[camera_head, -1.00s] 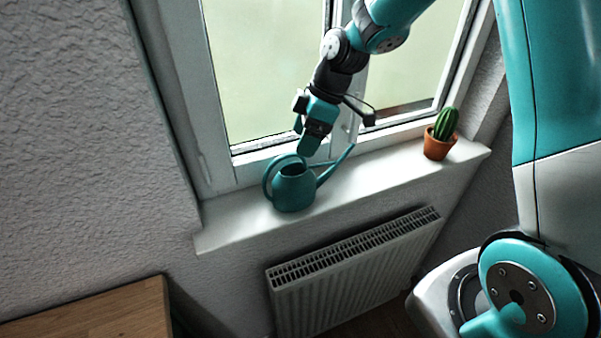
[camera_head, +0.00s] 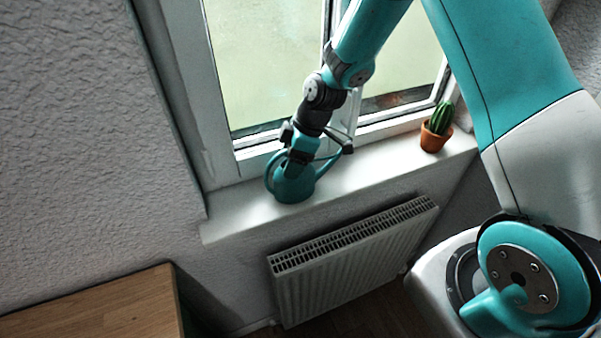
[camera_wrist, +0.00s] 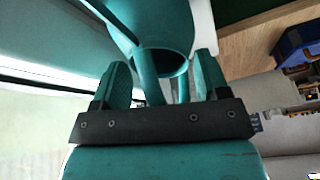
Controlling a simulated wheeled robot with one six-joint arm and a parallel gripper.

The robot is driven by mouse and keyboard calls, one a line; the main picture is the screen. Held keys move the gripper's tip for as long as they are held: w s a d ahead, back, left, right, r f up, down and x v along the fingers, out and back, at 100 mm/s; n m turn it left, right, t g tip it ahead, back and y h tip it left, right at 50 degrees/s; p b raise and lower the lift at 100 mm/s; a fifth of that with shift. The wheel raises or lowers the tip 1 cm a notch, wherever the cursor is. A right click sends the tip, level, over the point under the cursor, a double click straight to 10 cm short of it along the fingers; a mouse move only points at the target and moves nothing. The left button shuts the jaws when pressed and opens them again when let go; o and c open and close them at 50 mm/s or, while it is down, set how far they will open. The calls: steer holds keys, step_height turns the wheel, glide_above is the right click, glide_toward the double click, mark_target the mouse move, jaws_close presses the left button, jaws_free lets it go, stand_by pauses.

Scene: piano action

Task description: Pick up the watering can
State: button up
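The teal watering can (camera_head: 293,188) stands upright on the white windowsill, its loop handle on the left and its spout rising to the right. My gripper (camera_head: 297,166) is at the top of the can and hides part of its opening. In the wrist view the two fingers of my gripper (camera_wrist: 161,70) are spread apart. The can (camera_wrist: 150,20) shows just beyond them, with its dark round opening, and a teal strip of it, seemingly the handle, runs between the fingers. Neither finger is seen pressing on it; exact contact is hard to tell.
A small cactus in a terracotta pot (camera_head: 434,138) stands on the right part of the windowsill (camera_head: 235,222). The window is close behind the can. A radiator (camera_head: 352,250) is below the sill. A wooden tabletop (camera_head: 110,308) is at the lower left.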

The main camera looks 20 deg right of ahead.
steer(key=c, duration=1)
steer(key=shift+s+b, duration=0.1)
steer(key=shift+b, duration=0.25)
jaws_close()
steer(key=r+b, duration=0.1)
steer(key=r, duration=0.1)
steer(key=r+b, duration=0.1)
steer(key=r, duration=0.1)
steer(key=r+b, duration=0.2)
steer(key=shift+s+r, duration=0.3)
steer(key=shift+r, duration=0.1)
steer(key=s+b, duration=0.9)
steer(key=s, duration=1)
steer(key=shift+b, duration=0.3)
